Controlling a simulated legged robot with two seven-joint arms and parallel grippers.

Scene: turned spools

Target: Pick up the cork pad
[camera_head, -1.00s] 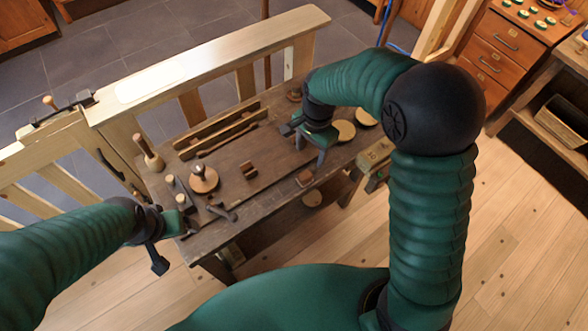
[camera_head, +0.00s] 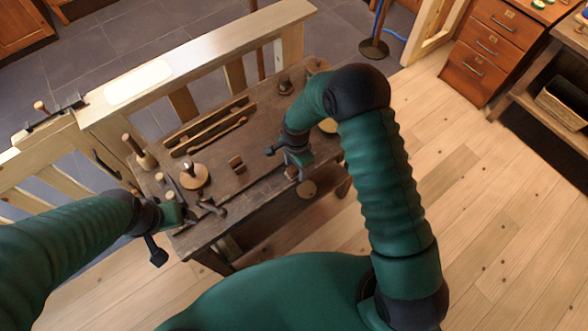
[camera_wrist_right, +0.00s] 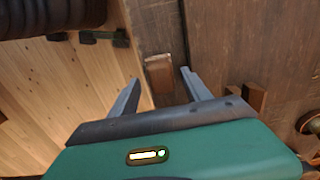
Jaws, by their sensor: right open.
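A small brown block (camera_wrist_right: 159,75), which I take to be the cork pad, lies at the near edge of the dark bench. It stands between the two fingers of my right gripper (camera_wrist_right: 160,77) in the right wrist view, with a gap on each side. The fingers are apart and hold nothing. In the head view the block (camera_head: 291,173) shows just by my right gripper (camera_head: 297,160), partly hidden by it. My left gripper (camera_head: 170,235) hangs by the bench's left front corner; its jaws are unclear.
The bench (camera_head: 262,150) also carries a dark notched block (camera_head: 236,164), a round wooden piece with a knob (camera_head: 194,176), a mallet (camera_head: 138,150) and long wooden strips. A pale wooden rail (camera_head: 210,48) runs behind it. Wooden floor lies open to the right.

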